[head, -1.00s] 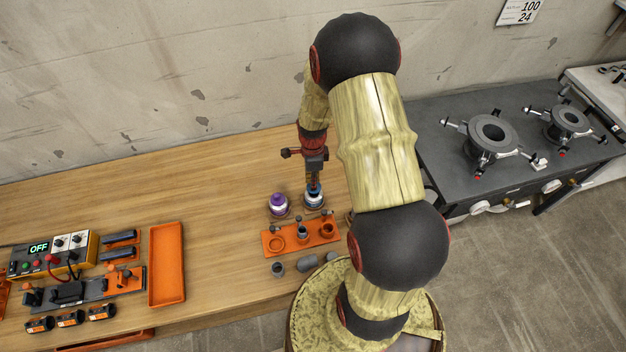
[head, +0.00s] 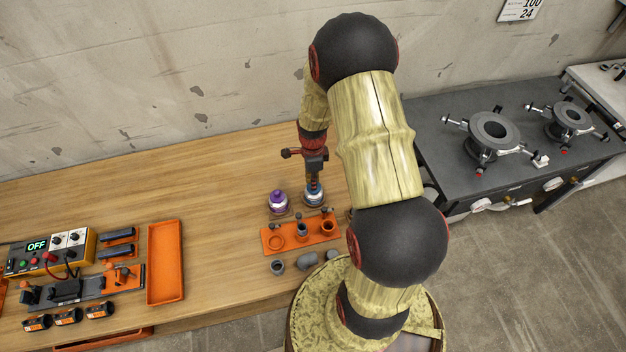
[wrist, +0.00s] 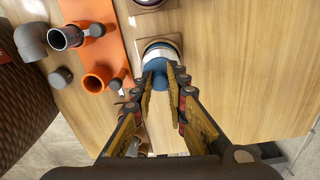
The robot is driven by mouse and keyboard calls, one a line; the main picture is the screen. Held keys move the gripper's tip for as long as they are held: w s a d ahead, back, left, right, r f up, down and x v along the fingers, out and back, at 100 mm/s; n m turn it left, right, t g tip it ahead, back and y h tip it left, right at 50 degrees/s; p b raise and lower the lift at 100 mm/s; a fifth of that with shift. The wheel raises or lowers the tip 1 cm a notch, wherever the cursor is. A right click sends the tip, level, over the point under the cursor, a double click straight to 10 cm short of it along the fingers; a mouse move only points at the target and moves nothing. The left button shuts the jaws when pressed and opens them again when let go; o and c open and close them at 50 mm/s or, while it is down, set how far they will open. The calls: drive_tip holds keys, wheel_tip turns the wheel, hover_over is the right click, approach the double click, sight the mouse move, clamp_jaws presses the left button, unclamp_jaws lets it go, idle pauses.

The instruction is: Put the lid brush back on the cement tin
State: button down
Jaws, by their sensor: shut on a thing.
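The cement tin (head: 313,200) is a short pale tin on the wooden bench, right of a purple-capped tin. In the wrist view, its white side (wrist: 160,50) shows just past my fingertips, standing on a square brown base. My gripper (head: 313,184) points down right over this tin. In the wrist view, my gripper (wrist: 163,72) is shut on the blue lid (wrist: 156,66) of the lid brush. The lid is at the tin's mouth, in line with it or nearly so. The brush is hidden below the lid, and I cannot tell whether the lid is fully seated.
The purple-capped tin (head: 278,201) stands close on the left. An orange holder (head: 286,240) with grey pipe fittings lies in front, with loose grey fittings (head: 278,265) before it. An orange tray (head: 165,262) lies farther left. The bench behind the tins is clear.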

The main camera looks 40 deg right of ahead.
drive_tip(key=shift+f, duration=0.45)
idle(0.6)
drive_tip(key=c, duration=1.7)
unclamp_jaws()
drive_tip(key=shift+c, duration=0.2)
drive_tip(key=shift+o, duration=0.3)
drive_tip(key=shift+o, duration=0.7)
drive_tip(key=shift+r, duration=0.2)
drive_tip(key=shift+r+p, duration=2.35)
drive_tip(key=shift+r, duration=1.3)
